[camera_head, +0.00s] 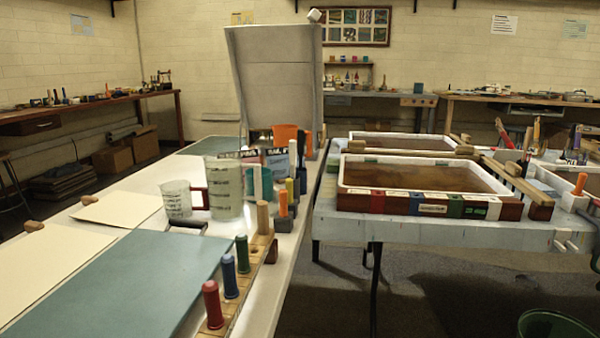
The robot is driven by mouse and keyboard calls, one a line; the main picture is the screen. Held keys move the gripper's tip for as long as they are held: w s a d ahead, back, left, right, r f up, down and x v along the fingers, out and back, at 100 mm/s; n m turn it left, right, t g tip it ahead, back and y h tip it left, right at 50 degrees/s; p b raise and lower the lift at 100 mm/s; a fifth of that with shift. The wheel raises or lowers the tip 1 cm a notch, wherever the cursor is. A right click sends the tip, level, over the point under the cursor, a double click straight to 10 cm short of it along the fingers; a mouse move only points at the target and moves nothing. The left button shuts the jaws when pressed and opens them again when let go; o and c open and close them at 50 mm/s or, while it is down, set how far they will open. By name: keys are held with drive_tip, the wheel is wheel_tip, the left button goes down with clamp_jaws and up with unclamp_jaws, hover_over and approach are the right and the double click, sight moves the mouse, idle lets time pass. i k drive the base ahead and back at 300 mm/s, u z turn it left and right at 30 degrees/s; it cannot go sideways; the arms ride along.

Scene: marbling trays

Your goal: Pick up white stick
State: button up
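No loose white stick stands out clearly. Two small white rod-like pieces (567,241) show at the front right edge of the light blue table; I cannot tell whether they are loose or part of it. A narrow white upright piece (293,153) stands among the tools at the back of the near table, partly hidden. A wooden rack (262,250) on the near table's right edge bears a red stick (212,304), a blue stick (230,276), a green stick (242,254) and a plain wood-coloured one (263,217). My gripper is not in view.
Measuring jugs (225,188) and cups crowd the middle of the near table (150,222). Teal (125,285) and cream sheets lie flat at left. A marbling tray (424,203) with brown liquid stands on the light blue table (400,228). A green bin (553,326) stands at lower right.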

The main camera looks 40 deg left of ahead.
sight(292, 156)
drive_tip(key=u, duration=0.7)
drive_tip(key=i, duration=0.3)
